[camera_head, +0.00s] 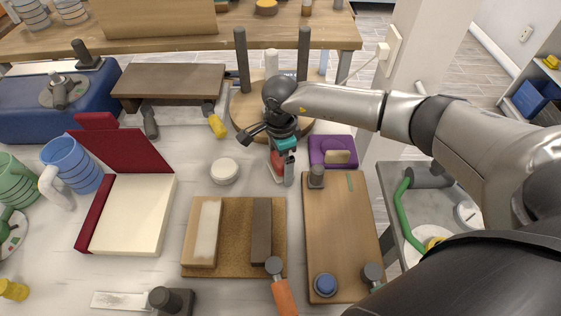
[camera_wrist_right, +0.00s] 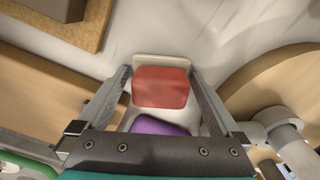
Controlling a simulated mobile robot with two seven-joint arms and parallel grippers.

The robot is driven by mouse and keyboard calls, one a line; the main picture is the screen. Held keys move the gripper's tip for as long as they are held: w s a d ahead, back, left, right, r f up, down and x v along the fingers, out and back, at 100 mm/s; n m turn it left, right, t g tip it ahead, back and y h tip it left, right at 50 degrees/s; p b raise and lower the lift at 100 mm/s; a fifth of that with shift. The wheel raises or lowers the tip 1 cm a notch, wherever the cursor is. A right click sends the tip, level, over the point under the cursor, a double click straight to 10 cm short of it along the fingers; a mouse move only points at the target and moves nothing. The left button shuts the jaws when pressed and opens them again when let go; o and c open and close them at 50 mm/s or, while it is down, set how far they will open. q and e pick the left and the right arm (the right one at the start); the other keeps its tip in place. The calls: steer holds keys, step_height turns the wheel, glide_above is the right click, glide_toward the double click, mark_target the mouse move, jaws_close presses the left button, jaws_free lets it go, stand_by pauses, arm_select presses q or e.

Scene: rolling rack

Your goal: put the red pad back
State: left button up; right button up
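The red pad (camera_head: 276,160) lies low, left of the purple holder (camera_head: 333,146), and is partly hidden by my right gripper (camera_head: 282,170). In the right wrist view the red pad (camera_wrist_right: 161,88) sits on a pale base (camera_wrist_right: 160,60). My right gripper (camera_wrist_right: 160,73) has its fingers apart on either side of the pad, with narrow gaps showing; it looks open and around the pad. Part of the purple holder (camera_wrist_right: 158,127) shows just below the pad there. A tan block (camera_head: 341,157) sits in the purple holder. My left gripper is out of view.
A round wooden board (camera_head: 240,112) with dark posts stands behind. A cork mat (camera_head: 232,262) and a wooden board (camera_head: 345,230) lie in front. A white round lid (camera_head: 224,171) and a cream box (camera_head: 130,215) lie to the left. White tabletop is bare between them.

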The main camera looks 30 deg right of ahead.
steer(key=shift+r, duration=0.2)
step_height(320, 180, up, 12)
steer(key=shift+f+p, duration=0.1)
steer(key=shift+p, duration=1)
